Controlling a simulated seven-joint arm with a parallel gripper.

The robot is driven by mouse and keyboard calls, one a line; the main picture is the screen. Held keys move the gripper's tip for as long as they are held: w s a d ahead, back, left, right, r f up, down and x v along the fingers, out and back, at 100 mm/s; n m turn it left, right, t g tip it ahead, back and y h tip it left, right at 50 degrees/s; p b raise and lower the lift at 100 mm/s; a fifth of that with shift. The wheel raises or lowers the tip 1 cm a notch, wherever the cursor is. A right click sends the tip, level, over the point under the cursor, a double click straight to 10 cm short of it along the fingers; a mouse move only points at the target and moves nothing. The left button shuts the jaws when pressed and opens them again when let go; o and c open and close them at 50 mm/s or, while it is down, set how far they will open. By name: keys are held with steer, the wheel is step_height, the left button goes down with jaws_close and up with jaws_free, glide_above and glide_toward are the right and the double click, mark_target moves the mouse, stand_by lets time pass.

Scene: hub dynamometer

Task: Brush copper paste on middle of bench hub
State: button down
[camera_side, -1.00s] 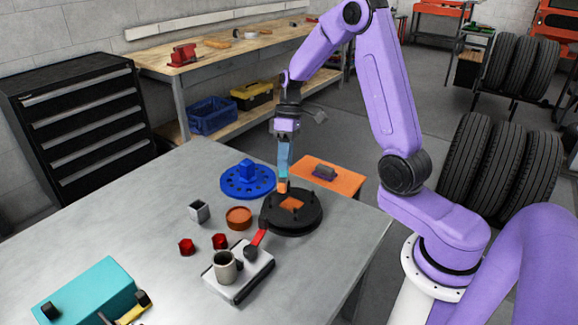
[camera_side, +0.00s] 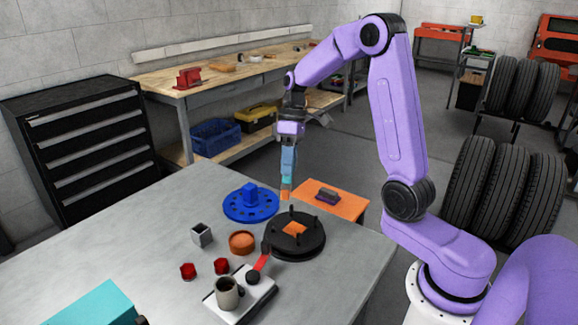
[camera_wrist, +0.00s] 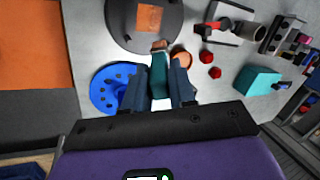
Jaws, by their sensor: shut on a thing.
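The bench hub (camera_side: 314,244) is a black disc with short upright studs on the grey table. An orange-copper patch (camera_side: 294,229) covers its middle; the patch also shows in the wrist view (camera_wrist: 149,18). My gripper (camera_side: 288,152) is shut on a brush with a teal handle (camera_wrist: 159,76) and a copper-coloured tip (camera_side: 285,195). The brush hangs roughly upright, its tip above the hub and apart from it. A round pot of copper-coloured paste (camera_side: 242,242) stands left of the hub.
A blue disc with holes (camera_side: 262,209) lies behind the pot. A grey open box (camera_side: 202,235), red caps (camera_side: 188,271), a red-handled tool (camera_side: 262,262) and a mug (camera_side: 228,293) on a pale block stand nearby. An orange stand (camera_side: 345,205) is beyond the table edge.

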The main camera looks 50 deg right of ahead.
mark_target(284, 192)
stand_by(0.4)
steer(key=shift+a, duration=0.9)
steer(key=shift+f, duration=2.85)
steer(key=shift+s+f, duration=0.35)
steer(key=shift+f, duration=0.25)
steer(key=shift+s+f, duration=0.3)
steer(key=shift+f, duration=0.25)
steer(key=shift+s, duration=2.6)
steer(key=shift+w, duration=3.35)
steer(key=shift+s+r, duration=0.1)
steer(key=shift+r, duration=3.9)
